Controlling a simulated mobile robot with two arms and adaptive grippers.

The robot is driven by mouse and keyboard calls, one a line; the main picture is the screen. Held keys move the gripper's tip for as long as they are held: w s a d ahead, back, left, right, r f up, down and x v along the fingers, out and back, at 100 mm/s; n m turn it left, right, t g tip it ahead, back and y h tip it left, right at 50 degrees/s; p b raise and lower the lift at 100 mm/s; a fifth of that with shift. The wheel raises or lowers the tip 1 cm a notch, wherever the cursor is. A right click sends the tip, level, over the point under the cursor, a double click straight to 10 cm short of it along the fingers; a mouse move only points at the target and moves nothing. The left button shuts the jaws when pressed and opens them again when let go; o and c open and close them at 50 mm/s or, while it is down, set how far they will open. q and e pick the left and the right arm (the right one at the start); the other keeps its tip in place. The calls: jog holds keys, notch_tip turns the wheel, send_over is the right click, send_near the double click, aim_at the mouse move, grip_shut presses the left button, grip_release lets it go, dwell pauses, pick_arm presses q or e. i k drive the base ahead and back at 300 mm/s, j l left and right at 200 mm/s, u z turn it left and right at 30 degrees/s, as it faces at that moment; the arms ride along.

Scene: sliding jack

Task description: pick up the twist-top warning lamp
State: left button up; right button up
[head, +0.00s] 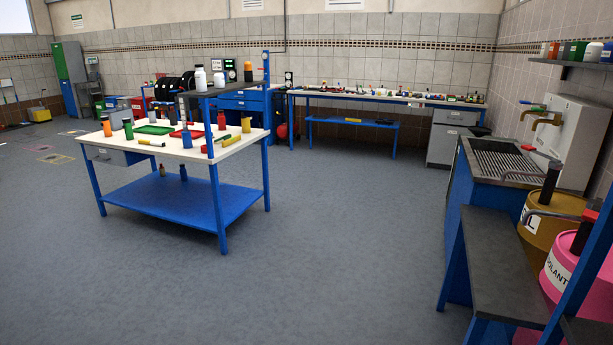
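I cannot pick out the twist-top warning lamp for sure at this distance. A blue workbench (190,207) with a pale top stands left of centre and holds several small bottles and tools. Neither of my grippers is in view.
A long blue table (340,94) with many small items runs along the back wall. At right are a sink unit (508,163), a dark bench (495,275), a yellow drum (545,227) and a pink drum (570,272). The grey floor between is clear.

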aim_at(248, 75)
jog(key=i+l, duration=0.1)
jog(key=i, duration=3.65)
jog(key=i+u, duration=0.15)
jog(key=i, duration=0.3)
jog(key=i+l+u, duration=0.15)
jog(key=i, duration=0.35)
jog(key=i+l+u, duration=0.15)
jog(key=i, duration=0.3)
jog(key=i+l+u, duration=0.15)
jog(key=i, duration=0.3)
